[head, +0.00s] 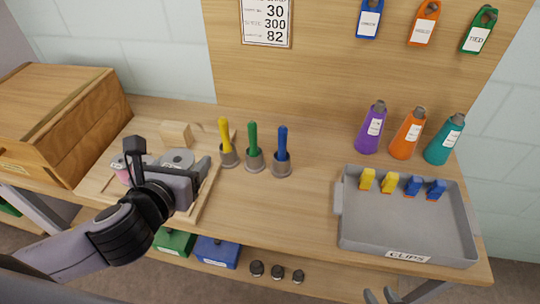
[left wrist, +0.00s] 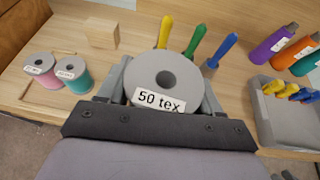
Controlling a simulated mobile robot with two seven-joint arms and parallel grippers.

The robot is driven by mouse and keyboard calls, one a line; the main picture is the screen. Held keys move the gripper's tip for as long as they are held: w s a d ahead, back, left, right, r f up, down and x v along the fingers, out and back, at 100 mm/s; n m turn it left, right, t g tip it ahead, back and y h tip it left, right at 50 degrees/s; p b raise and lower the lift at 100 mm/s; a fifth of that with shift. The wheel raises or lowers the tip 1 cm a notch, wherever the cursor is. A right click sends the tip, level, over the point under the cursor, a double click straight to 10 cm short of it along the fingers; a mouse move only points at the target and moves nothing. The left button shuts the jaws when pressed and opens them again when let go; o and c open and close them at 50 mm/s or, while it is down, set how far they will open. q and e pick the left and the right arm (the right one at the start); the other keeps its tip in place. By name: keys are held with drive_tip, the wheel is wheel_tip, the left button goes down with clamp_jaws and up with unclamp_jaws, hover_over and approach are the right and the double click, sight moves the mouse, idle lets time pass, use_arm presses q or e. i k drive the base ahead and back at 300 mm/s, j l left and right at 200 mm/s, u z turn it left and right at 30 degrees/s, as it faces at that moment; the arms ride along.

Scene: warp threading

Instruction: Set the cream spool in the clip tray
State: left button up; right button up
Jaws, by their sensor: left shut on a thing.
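The cream spool (head: 177,158), pale greyish with a centre hole, is held between the fingers of my left gripper (head: 170,167), above the wooden tray on the bench's left side. In the left wrist view the spool (left wrist: 165,72) fills the jaws and shows a "50 tex" label. The grey clip tray (head: 407,256), labelled CLIPS, sits at the bench's right, well apart from the spool. It also shows in the left wrist view (left wrist: 262,122). My right gripper (head: 380,296) shows only its fingertips at the bottom edge, spread apart, near the tray's front.
Yellow clips (head: 367,179) and blue clips (head: 435,190) line the tray's back; its front floor is clear. Yellow, green and blue-handled tools (head: 254,150) stand mid-bench. Purple, orange and teal cones (head: 405,138) stand behind the tray. Pink (left wrist: 42,70) and teal spools (left wrist: 73,72) sit at left.

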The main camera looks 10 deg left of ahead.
sight(400, 230)
drive_tip(key=j+z, duration=0.1)
drive_tip(key=z, duration=0.4)
drive_tip(key=j+z, duration=0.15)
drive_tip(key=z, duration=0.3)
drive_tip(key=j+z, duration=0.1)
drive_tip(key=z, duration=0.4)
drive_tip(key=j+z, duration=0.1)
drive_tip(key=z, duration=0.35)
drive_tip(key=k+z, duration=0.1)
drive_tip(key=z, duration=0.4)
